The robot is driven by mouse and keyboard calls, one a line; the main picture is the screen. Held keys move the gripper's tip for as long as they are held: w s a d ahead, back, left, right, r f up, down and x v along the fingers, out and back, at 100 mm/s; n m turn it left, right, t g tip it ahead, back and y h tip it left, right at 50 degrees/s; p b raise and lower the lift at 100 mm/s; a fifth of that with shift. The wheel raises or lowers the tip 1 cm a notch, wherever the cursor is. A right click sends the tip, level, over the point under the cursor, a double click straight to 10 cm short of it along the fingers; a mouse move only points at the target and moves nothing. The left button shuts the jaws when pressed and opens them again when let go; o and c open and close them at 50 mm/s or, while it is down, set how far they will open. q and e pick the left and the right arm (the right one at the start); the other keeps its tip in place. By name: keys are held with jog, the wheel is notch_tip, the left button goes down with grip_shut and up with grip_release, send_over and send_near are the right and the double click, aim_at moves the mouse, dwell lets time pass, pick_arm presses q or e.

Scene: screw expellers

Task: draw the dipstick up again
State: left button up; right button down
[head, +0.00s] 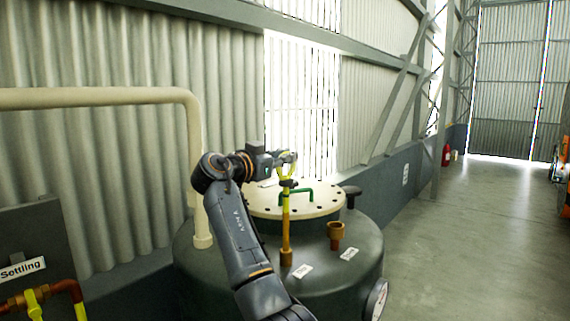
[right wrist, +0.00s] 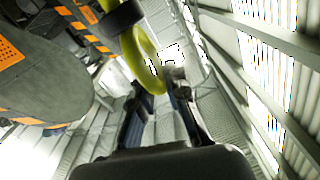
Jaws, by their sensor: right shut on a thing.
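The dipstick has a yellow ring handle (right wrist: 150,62) with a black collar (right wrist: 121,18) beside it in the right wrist view. In the head view its yellow shaft (head: 286,207) stands upright below the collar and runs down into a brass-coloured tube (head: 286,243) on top of the dark tank (head: 215,262). My right gripper (head: 289,158) is at the ring, above the tube. In the right wrist view the right gripper (right wrist: 160,98) has its fingers on both sides of the ring's lower part, shut on it. The shaft's lower end is hidden. My left gripper is out of view.
The tank's bolted cream lid (head: 258,203) with a green handle (head: 296,193) lies just behind the shaft. A brass cup fitting (head: 336,233) and a black knob (head: 351,192) stand to the right. A cream pipe (head: 100,97) runs at left. Open floor lies right.

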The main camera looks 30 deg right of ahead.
jog(key=shift+r, duration=0.2)
jog(key=c, duration=1.4)
grip_release()
jog(key=shift+f, duration=0.1)
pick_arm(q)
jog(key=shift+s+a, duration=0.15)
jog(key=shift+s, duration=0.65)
pick_arm(e)
jog(key=shift+o, duration=0.2)
jog(key=shift+w+d+f, duration=0.1)
jog(key=shift+w, duration=0.05)
jog(key=shift+a, duration=0.25)
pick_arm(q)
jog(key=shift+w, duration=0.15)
pick_arm(e)
jog(key=v, duration=1.1)
jog(key=shift+s+a, duration=0.2)
jog(key=shift+f, duration=0.15)
